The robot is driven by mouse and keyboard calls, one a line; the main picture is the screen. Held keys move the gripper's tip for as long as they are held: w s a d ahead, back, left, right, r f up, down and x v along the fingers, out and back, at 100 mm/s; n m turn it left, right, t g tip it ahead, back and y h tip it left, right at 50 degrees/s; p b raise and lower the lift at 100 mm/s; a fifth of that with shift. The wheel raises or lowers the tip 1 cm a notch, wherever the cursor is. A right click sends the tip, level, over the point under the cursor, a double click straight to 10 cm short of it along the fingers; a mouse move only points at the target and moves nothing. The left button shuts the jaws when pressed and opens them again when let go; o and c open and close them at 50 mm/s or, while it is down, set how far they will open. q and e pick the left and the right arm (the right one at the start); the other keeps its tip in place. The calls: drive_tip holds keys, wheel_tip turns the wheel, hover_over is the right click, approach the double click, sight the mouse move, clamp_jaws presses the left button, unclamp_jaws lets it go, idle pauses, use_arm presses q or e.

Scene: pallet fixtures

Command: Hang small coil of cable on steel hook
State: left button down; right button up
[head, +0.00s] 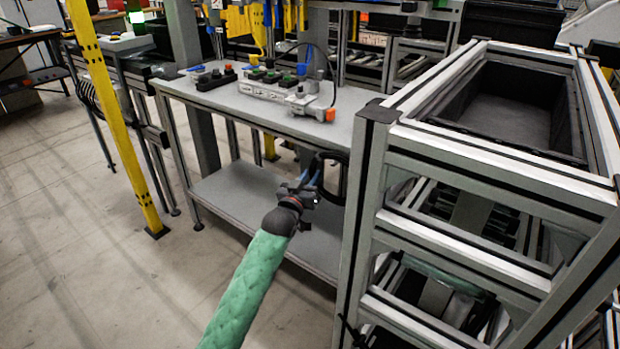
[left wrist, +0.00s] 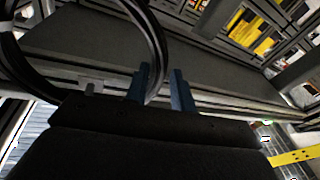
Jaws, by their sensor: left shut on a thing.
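My left gripper (head: 311,177), with blue fingers at the end of my green-sleeved arm, is shut on a small coil of black cable (head: 334,153). In the head view the coil is held beside the near post of the aluminium frame, below the worktop's height. In the left wrist view the coil (left wrist: 157,38) loops up and to the left from between the blue fingers (left wrist: 161,76). Part of the coil lies outside that view. I cannot make out the steel hook with certainty in either view. My right gripper is not in view.
A grey workbench (head: 345,108) with a lower shelf (head: 235,196) stands behind the gripper. Control boxes (head: 270,85) sit on its top. The aluminium frame (head: 372,165) holding a black bin (head: 510,105) is close on the right. A yellow post (head: 120,120) stands left; the floor there is clear.

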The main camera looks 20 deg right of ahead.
use_arm(q)
drive_tip(key=shift+f, duration=0.15)
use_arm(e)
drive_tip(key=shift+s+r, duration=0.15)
use_arm(q)
drive_tip(key=shift+s+a+f+p, duration=0.1)
drive_tip(key=shift+f+p, duration=0.05)
drive_tip(key=shift+p, duration=0.15)
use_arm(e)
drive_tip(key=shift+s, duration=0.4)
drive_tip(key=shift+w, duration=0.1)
